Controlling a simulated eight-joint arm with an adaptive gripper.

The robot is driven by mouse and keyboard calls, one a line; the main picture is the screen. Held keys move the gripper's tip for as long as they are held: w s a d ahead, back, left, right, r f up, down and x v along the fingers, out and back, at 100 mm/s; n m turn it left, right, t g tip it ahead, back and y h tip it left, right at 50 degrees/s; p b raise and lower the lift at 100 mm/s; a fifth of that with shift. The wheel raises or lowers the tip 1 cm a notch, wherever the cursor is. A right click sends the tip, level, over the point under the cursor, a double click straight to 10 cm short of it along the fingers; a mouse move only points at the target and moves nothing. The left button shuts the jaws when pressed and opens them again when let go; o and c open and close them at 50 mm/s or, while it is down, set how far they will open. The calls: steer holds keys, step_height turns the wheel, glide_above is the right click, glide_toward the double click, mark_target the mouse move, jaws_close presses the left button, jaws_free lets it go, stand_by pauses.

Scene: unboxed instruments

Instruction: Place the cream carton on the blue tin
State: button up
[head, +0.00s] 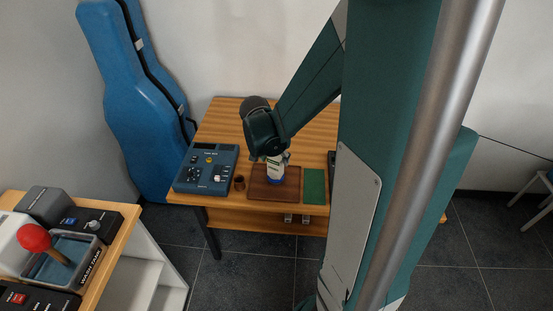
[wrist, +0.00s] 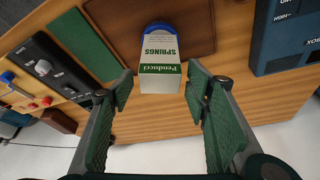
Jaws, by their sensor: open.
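The cream carton (wrist: 160,72), with dark green bands and the words "Penducci" and "SPRINGS", is upright with its top toward the wrist camera. The blue tin (wrist: 158,27) shows as a blue rim at the carton's far end. In the head view the carton (head: 278,158) appears to stand on the blue tin (head: 276,180). My gripper (wrist: 159,80) is open, with one finger on each side of the carton and a visible gap on both sides. In the head view my gripper (head: 273,151) is just above the carton and hides its upper part.
The tin is on a brown leather mat (head: 259,195) on the wooden table (head: 222,125). A green mat (head: 314,187) lies to the right. A black panel (wrist: 48,68) also lies on the table.

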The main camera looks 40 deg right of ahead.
steer(key=shift+p+v, duration=0.45)
steer(key=shift+v, duration=2.2)
steer(key=shift+a+r, duration=0.1)
steer(key=shift+a, duration=0.1)
steer(key=s+a+r+n+t+y, duration=0.1)
steer(key=s+a+r+n, duration=0.3)
steer(key=a, duration=0.4)
steer(key=s+a+r+n+t+y, duration=0.1)
steer(key=s+a+r+n, duration=0.3)
steer(key=a, duration=0.4)
steer(key=s+a+r+n+t+y, duration=0.2)
steer(key=s+a+r+n+t, duration=0.1)
steer(key=a, duration=0.5)
step_height(320, 180, up, 3)
steer(key=s+n, duration=0.1)
steer(key=n, duration=0.1)
steer(key=shift+a+n+t, duration=0.2)
steer(key=shift+n+t, duration=0.1)
